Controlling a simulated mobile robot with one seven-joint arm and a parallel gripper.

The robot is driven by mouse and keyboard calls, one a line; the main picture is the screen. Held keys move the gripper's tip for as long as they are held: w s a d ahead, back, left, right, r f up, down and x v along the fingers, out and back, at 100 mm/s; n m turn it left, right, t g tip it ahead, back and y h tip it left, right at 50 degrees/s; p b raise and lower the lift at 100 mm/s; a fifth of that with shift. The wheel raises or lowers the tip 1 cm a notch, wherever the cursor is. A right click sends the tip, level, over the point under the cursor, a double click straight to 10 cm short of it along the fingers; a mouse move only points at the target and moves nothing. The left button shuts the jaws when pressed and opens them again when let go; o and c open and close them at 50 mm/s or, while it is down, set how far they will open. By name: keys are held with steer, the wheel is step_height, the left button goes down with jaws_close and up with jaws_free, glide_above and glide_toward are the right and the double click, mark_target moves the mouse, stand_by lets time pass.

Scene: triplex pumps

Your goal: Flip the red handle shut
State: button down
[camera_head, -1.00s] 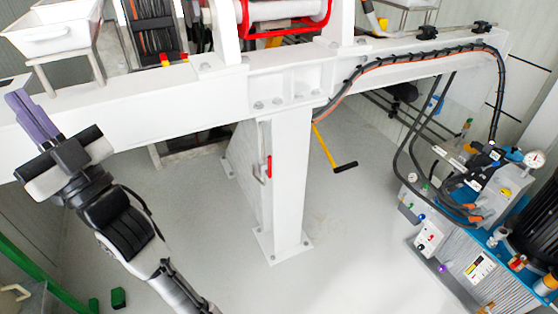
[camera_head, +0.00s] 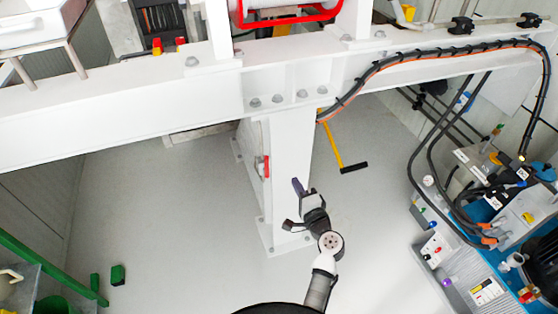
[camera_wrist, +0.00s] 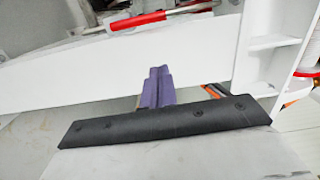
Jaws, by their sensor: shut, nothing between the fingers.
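The red handle (camera_head: 266,167) is small and upright on the left side of the white column (camera_head: 290,165) in the head view. In the wrist view the red handle (camera_wrist: 137,20) lies along the upper edge of the white column, with a grey metal rod beside it. My gripper (camera_head: 297,186), with purple fingers, is in front of the column, right of and a little below the handle in the head view. In the wrist view the fingers (camera_wrist: 156,86) are together and empty, apart from the handle in the picture. I cannot tell how far the handle is turned.
A yellow lever (camera_head: 331,145) with a black grip hangs right of the column. A white beam (camera_head: 160,95) crosses above. A hydraulic unit (camera_head: 480,240) with hoses stands at the right. A green rail (camera_head: 40,262) is at lower left.

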mark_target(267, 167)
steer(key=shift+s+d+f+m, duration=0.4)
steer(key=shift+d+f, duration=0.15)
steer(key=shift+d, duration=0.15)
steer(key=shift+w, duration=0.15)
steer(key=p+x, duration=0.2)
steer(key=x, duration=0.8)
steer(key=shift+w+r, duration=0.1)
steer(key=shift+r, duration=0.05)
steer(key=a, duration=0.1)
steer(key=a+p, duration=0.1)
steer(key=shift+s+a, duration=0.25)
steer(key=shift+a, duration=0.1)
steer(key=shift+s+a+p, duration=0.1)
steer(key=shift+a+p, duration=0.25)
steer(key=shift+a, duration=0.3)
